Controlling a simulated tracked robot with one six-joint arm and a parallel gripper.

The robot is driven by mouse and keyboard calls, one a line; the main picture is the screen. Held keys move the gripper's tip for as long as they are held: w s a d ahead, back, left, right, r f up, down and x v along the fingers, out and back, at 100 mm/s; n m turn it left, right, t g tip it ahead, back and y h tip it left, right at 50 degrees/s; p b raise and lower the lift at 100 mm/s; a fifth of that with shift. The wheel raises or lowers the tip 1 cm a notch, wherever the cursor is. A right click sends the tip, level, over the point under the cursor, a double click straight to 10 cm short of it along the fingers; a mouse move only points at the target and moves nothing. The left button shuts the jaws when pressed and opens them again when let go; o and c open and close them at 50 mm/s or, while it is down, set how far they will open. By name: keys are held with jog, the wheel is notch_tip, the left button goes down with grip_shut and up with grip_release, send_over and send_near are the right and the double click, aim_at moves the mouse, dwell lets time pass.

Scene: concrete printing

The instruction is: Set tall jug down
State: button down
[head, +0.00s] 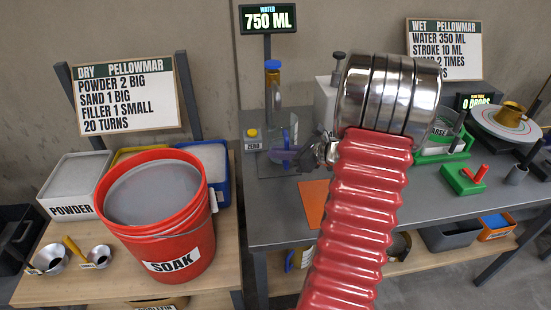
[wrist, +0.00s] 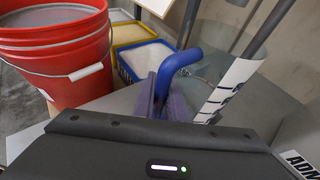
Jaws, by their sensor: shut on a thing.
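The tall jug (head: 283,132) is clear, with a blue handle, and stands upright at the back left of the grey bench under the water display. In the wrist view the jug's clear wall with a white marked strip (wrist: 236,78) and its blue handle (wrist: 172,70) are close. My gripper (head: 287,154) has purple fingers, which also show in the wrist view (wrist: 158,98); they are shut on the handle. The jug's base is partly hidden, so I cannot tell whether it touches the surface below. The display (head: 268,19) reads 750 ML.
A red SOAK bucket (head: 170,262) stands on the wooden table at left, beside a POWDER bin (head: 66,203). A yellow-topped ZERO button (head: 252,139) is just left of the jug. An orange mat (head: 313,200) lies in front. My arm covers the bench's middle.

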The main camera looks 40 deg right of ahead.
jog(key=shift+w, duration=0.35)
jog(key=shift+w+a+f, duration=0.1)
jog(key=shift+w+f, duration=0.15)
jog(key=shift+f, duration=0.6)
jog(key=shift+w+a+f, duration=0.1)
jog(key=shift+w+f, duration=0.1)
jog(key=shift+f, duration=0.65)
jog(key=c, duration=1.8)
grip_release()
